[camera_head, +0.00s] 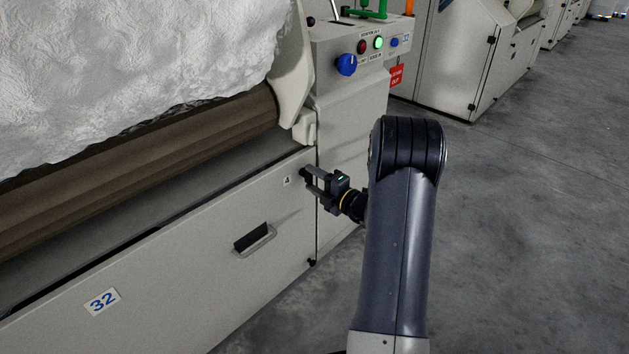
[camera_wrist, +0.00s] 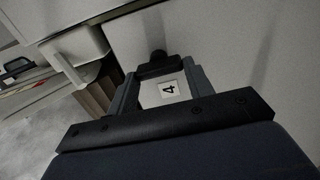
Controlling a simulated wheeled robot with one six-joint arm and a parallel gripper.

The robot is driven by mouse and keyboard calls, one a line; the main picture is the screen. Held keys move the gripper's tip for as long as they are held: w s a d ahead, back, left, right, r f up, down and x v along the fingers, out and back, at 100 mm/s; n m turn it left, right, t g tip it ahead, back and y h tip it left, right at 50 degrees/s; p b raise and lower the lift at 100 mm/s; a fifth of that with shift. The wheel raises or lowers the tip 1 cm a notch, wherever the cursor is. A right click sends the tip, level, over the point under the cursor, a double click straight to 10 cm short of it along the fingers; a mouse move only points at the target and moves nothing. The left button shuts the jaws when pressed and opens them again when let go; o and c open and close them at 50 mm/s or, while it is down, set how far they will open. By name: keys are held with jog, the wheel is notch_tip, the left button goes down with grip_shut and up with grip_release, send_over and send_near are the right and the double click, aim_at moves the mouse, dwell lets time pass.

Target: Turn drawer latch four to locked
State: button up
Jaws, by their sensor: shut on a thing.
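The drawer front (camera_head: 190,270) is a pale panel with a small label 4 (camera_head: 287,181) near its upper right corner. The label also shows between my fingers in the wrist view (camera_wrist: 170,89). Drawer latch four is a small dark knob (camera_head: 305,172) right of the label; it also shows at the fingertips in the wrist view (camera_wrist: 157,56). My gripper (camera_head: 311,181) is shut on the latch, reaching in from the right. The fingers hide much of the latch, so I cannot tell which way it is turned.
A drawer handle (camera_head: 256,240) sits lower on the panel, with a number plate 32 (camera_head: 102,301) to its left. A control box with a blue rotary knob (camera_head: 346,64) stands above right. Grey floor (camera_head: 520,230) is clear at right.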

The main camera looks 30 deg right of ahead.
dwell(0.4)
jog(key=o, duration=1)
jog(key=p+v, duration=0.3)
jog(key=v, duration=0.7)
jog(key=shift+s+d, duration=0.15)
jog(key=shift+s, duration=0.25)
jog(key=shift+w, duration=0.1)
jog(key=b+x, duration=0.3)
jog(key=x, duration=0.7)
jog(key=shift+f, duration=0.1)
jog(key=shift+w, duration=0.35)
